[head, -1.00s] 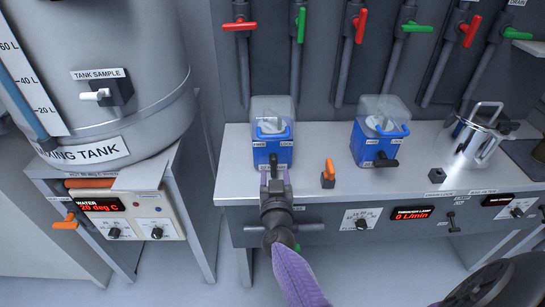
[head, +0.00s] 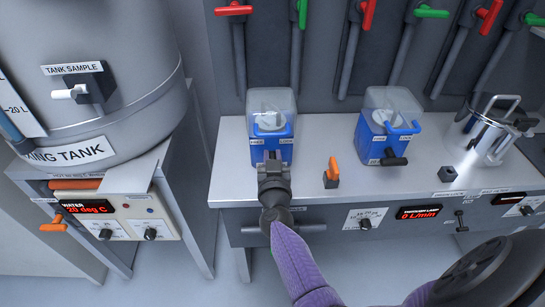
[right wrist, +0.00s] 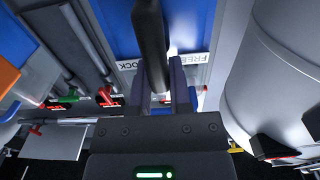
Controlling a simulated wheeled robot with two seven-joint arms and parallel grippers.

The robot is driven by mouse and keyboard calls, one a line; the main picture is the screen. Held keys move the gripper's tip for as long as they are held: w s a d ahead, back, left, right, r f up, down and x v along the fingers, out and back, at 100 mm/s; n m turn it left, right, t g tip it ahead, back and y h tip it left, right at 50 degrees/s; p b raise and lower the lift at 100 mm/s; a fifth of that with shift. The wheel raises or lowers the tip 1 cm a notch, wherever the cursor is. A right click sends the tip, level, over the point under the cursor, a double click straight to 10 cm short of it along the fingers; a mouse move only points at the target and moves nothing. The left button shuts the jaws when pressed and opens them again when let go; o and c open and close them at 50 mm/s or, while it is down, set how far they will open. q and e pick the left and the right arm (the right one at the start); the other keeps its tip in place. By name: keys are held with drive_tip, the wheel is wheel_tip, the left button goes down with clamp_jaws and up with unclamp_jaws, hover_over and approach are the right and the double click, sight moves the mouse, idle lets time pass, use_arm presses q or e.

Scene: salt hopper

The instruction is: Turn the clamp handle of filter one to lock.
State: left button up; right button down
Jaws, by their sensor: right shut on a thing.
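Filter one (head: 284,150) is the left blue box with a clear cover on the steel bench, with FREE and LOCK labels on its front. Its black clamp handle shows in the right wrist view (right wrist: 152,35), running lengthwise between the fingers. My right gripper (head: 273,161) is in front of the filter, and in the wrist view its fingers (right wrist: 163,78) are shut on the handle. The gripper mostly hides the handle in the head view. I cannot tell the handle's exact angle. My left gripper is not in view.
A second blue filter (head: 371,145) stands to the right, its black handle (head: 393,161) pointing right. An orange-handled valve (head: 332,172) stands between the filters. A mixing tank (head: 120,110) is at left. Pipes with red and green valve handles line the back wall.

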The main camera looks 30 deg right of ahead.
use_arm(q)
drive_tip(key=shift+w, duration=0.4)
use_arm(e)
drive_tip(key=shift+s+d+m, duration=0.15)
drive_tip(key=shift+m, duration=0.55)
drive_tip(key=m, duration=0.3)
drive_tip(key=shift+s+d+f+p, duration=0.2)
drive_tip(key=shift+d+p, duration=0.1)
drive_tip(key=m, duration=0.3)
drive_tip(key=shift+s+d+f, duration=0.1)
drive_tip(key=shift+d+f, duration=0.1)
drive_tip(key=shift+d, duration=0.05)
drive_tip(key=shift+s+d+f+m, duration=0.1)
drive_tip(key=shift+d+f+m, duration=0.05)
drive_tip(key=shift+m, duration=0.85)
drive_tip(key=m+b, duration=0.1)
drive_tip(key=m, duration=0.2)
drive_tip(key=f+m+b, duration=0.1)
drive_tip(key=m, duration=0.1)
drive_tip(key=shift+s+d+f+m, duration=0.15)
drive_tip(key=shift+d+m, duration=0.05)
drive_tip(key=shift+m, duration=0.2)
drive_tip(key=shift+f+m, duration=0.15)
drive_tip(key=shift+m, duration=0.55)
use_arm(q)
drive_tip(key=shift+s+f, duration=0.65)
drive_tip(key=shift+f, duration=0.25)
use_arm(e)
drive_tip(key=shift+m, duration=0.4)
